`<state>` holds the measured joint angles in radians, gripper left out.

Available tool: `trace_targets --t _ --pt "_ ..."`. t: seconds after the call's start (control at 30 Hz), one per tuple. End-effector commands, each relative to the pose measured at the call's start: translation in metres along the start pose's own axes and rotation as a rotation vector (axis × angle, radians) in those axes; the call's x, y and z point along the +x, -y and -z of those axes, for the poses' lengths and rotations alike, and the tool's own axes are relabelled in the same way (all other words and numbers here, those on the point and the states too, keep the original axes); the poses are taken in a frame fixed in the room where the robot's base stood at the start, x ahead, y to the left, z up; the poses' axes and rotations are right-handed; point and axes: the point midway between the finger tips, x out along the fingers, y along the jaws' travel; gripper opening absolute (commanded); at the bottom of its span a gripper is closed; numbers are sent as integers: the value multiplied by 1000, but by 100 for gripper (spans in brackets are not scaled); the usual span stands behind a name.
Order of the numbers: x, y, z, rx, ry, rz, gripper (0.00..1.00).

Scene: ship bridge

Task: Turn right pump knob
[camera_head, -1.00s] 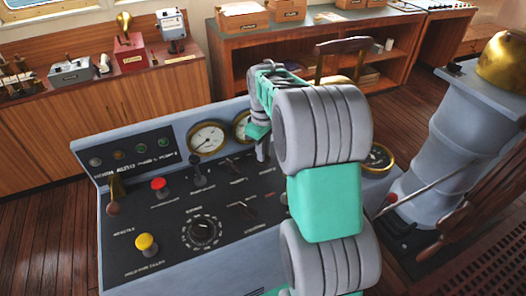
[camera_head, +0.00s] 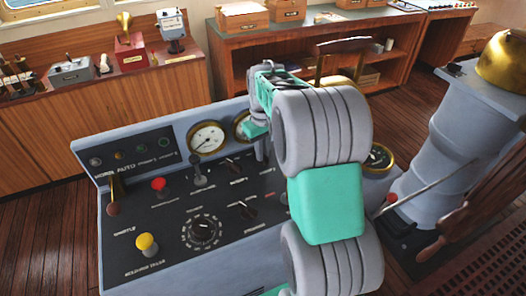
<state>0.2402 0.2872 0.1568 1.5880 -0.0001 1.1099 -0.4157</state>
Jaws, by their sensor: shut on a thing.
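The grey console (camera_head: 270,258) with a black sloped panel stands in front of me. My gripper (camera_head: 261,154) points down at the upper right part of this panel, just right of a small black pointer knob (camera_head: 232,165). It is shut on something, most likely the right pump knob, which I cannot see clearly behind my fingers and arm. The fingertips are small and partly hidden. Another black pointer knob (camera_head: 248,210) sits lower on the panel, left of my arm.
A red button (camera_head: 159,184), a yellow button (camera_head: 146,242), a black lever (camera_head: 198,170) and a round dial (camera_head: 202,230) are on the panel's left part. A brass gauge (camera_head: 207,138) stands behind them. A grey pedestal (camera_head: 455,135) is close on the right.

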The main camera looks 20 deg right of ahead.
Motion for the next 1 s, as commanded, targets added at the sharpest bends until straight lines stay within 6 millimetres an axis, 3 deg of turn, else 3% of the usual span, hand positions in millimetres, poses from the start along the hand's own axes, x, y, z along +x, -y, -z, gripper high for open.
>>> trace_targets --t 0.6,1.0 --pt "-1 2 1 541 -1 0 0" --pt "-1 3 2 703 -2 0 0"
